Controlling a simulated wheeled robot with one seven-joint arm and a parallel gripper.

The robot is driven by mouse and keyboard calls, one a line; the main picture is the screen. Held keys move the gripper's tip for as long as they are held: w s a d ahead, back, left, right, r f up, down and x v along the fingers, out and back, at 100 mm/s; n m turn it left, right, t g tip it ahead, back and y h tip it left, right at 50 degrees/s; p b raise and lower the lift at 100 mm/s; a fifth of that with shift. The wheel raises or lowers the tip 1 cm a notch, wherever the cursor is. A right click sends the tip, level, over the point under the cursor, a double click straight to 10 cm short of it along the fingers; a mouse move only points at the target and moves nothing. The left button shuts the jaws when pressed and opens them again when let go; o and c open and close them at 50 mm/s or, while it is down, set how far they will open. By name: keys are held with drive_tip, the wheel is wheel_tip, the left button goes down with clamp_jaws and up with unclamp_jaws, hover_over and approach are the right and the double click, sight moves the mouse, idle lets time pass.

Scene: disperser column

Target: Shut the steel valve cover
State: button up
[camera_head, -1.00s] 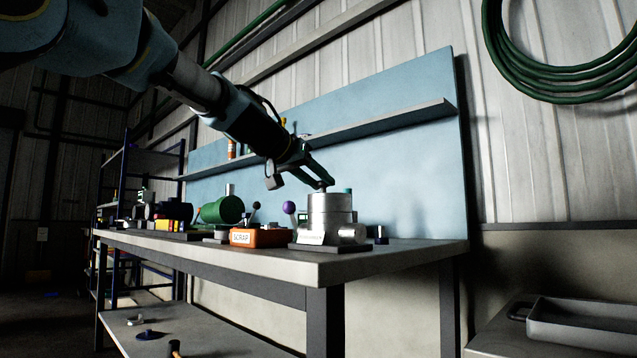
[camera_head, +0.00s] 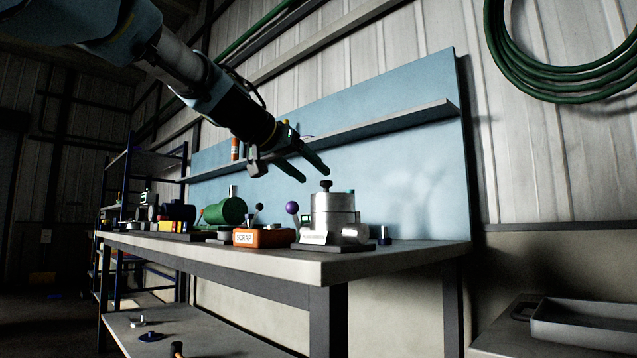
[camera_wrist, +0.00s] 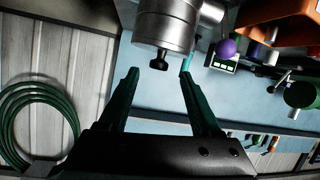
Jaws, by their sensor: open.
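The steel valve (camera_head: 334,214) is a round silver body standing near the front right of the bench. Its cover (camera_head: 326,198) lies flat on top, with a small dark knob (camera_head: 326,185) standing up from it. The valve also shows at the top of the wrist view (camera_wrist: 168,22), with the knob (camera_wrist: 159,62) pointing toward my fingers. Whether a gap is left under the cover cannot be told. My gripper (camera_head: 314,175) is open and empty, above and left of the knob and apart from it. Both fingers show in the wrist view (camera_wrist: 160,75).
An orange scrap bin (camera_head: 262,238) and a purple-ball lever (camera_head: 292,208) stand left of the valve. A green cylinder (camera_head: 226,211) is farther left. A shelf (camera_head: 400,120) runs along the blue back panel.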

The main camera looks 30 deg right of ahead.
drive_tip(key=v, duration=0.6)
idle(0.4)
